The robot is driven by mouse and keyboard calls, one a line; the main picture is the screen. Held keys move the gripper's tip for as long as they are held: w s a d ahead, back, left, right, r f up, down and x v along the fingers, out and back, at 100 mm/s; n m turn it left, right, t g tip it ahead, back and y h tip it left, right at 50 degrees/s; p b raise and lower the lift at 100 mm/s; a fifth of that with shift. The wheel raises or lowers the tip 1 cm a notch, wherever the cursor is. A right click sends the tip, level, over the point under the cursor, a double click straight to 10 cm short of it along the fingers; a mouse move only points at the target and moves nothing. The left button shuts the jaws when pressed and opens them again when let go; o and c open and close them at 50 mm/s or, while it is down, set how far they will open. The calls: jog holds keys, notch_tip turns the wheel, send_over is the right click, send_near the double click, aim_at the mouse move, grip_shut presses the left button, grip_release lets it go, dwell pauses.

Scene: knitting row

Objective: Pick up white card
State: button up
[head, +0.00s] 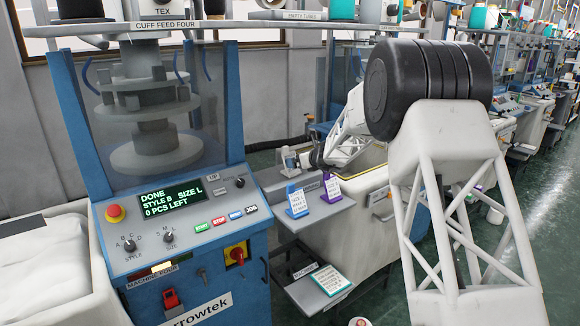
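Several white cards are in view, and I cannot tell which one the task names. One white card (298,201) is in a blue stand on the grey shelf beside the machine. Another white card (332,187) is in a purple stand just right of it. A larger white card with a teal edge (331,280) lies on the lower grey shelf. My gripper (317,160) is small and dark in this view, above and behind the purple stand. It appears apart from the cards, and its fingers are too small to read.
The blue knitting machine (190,240) stands at left, its screen reading DONE, 0 PCS LEFT. A small white and grey item (290,160) stands behind the cards. A white bin (60,265) is at far left. Green floor (530,215) is open at right.

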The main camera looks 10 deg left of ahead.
jog(key=shift+x, duration=1.25)
jog(key=shift+a, duration=0.1)
jog(key=shift+x, duration=2.55)
jog(key=shift+s, duration=0.15)
jog(key=c, duration=1)
jog(key=shift+r, duration=4.95)
